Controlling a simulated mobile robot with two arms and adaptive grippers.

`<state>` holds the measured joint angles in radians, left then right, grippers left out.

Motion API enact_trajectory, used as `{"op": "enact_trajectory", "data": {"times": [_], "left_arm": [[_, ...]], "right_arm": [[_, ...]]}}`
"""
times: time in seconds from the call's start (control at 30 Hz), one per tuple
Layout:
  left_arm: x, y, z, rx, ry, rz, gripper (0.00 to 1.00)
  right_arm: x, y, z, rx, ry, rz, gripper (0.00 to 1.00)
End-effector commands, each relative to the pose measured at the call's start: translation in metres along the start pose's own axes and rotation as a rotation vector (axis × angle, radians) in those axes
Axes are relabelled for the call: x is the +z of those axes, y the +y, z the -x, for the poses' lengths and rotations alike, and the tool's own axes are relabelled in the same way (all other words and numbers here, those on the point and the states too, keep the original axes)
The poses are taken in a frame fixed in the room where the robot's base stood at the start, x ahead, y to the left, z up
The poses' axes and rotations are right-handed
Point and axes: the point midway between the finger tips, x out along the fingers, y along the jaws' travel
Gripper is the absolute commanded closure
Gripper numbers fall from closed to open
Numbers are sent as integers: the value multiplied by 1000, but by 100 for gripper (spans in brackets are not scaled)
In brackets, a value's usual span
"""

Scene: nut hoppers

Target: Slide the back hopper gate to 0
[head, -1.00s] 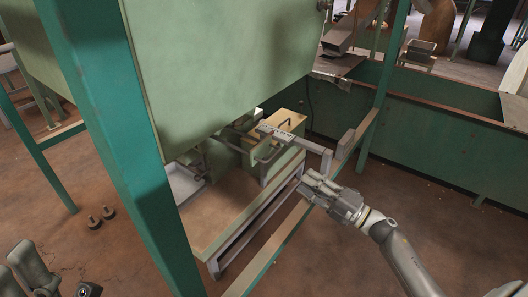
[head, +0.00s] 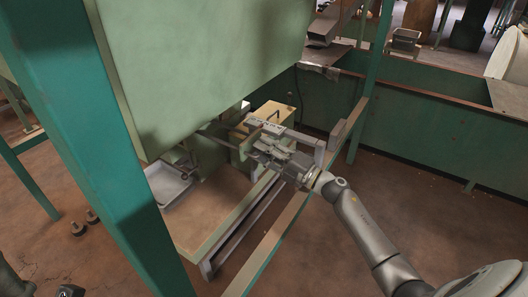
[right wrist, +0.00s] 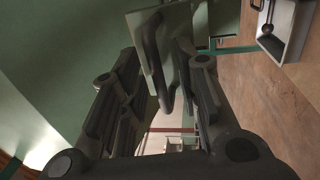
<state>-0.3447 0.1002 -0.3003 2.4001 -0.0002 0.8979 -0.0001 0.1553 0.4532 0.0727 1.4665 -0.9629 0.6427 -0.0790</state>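The hopper (head: 200,70) is a large pale green box. Below it, a grey bar with marks (head: 270,127) sticks out to the right; the marks are too small to read. A pale green gate plate with a dark bent handle (right wrist: 152,55) shows in the right wrist view. My right gripper (head: 258,148) is beside the bar in the head view, partly covering the gate. In the right wrist view its fingers (right wrist: 165,95) are apart, with the handle in the gap; I cannot tell if they touch it. Of my left gripper (head: 10,283), only a dark part shows at the lower left corner.
A green post (head: 95,150) stands at left front. A green rail (head: 265,255) runs below my right arm. A pale tray (head: 165,186) lies under the hopper, and a yellowish box (head: 268,113) is behind the bar. Brown floor is free at right.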

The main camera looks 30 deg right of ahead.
Motion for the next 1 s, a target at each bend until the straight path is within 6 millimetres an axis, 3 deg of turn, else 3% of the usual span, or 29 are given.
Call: {"op": "enact_trajectory", "data": {"times": [0.3,0.53,0.87,1.0], "left_arm": [[0,0,0,0,0,0,60],[0,0,0,0,0,1,60],[0,0,0,0,0,0,60],[0,0,0,0,0,0,60]], "right_arm": [[0,0,-3,0,-1,0,71],[0,0,-2,0,-1,0,100],[0,0,-3,-1,-1,0,100],[1,-2,-18,1,-1,-2,100]]}}
